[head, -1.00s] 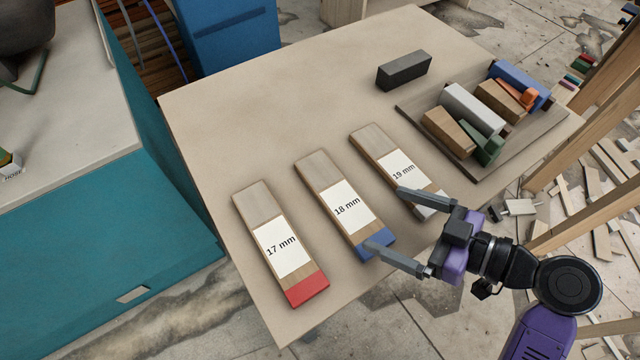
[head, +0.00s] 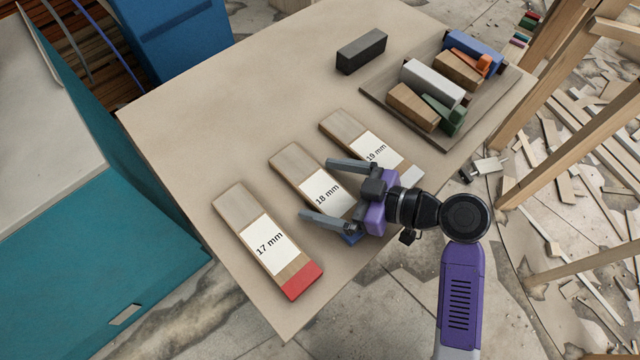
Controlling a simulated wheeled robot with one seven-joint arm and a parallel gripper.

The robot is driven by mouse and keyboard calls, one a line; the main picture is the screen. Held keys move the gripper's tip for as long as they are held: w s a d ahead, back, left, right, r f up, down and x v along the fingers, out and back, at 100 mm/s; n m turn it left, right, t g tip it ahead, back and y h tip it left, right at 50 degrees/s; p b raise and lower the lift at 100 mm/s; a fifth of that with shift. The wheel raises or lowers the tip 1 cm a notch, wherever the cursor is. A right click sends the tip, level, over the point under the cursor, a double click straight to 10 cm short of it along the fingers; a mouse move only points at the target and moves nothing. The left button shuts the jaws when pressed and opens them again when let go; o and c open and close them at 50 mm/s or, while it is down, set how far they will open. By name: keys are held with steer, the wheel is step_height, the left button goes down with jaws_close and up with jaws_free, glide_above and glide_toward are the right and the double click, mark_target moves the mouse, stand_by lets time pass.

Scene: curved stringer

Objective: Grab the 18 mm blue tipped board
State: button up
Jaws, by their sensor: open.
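The 18 mm board (head: 292,164) lies flat on the table between two similar boards. Its white label reads 18 mm, and its blue tip (head: 351,239) is mostly hidden under my gripper. My gripper (head: 321,190) is open, with one finger on each side of the 18 mm board as seen from above. No board is clamped; I cannot tell how high the fingers are above the table. The 17 mm board (head: 266,244) with a red tip lies to the left.
The table (head: 220,120) is clear at its far left. A dark grey block (head: 361,51) stands toward the back. A wooden tray (head: 382,103) with several coloured blocks sits at the right. A teal cabinet (head: 90,270) stands beside the table's left edge.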

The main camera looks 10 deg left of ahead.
steer(key=c, duration=1.7)
steer(key=shift+f, duration=0.1)
steer(key=shift+c, duration=0.2)
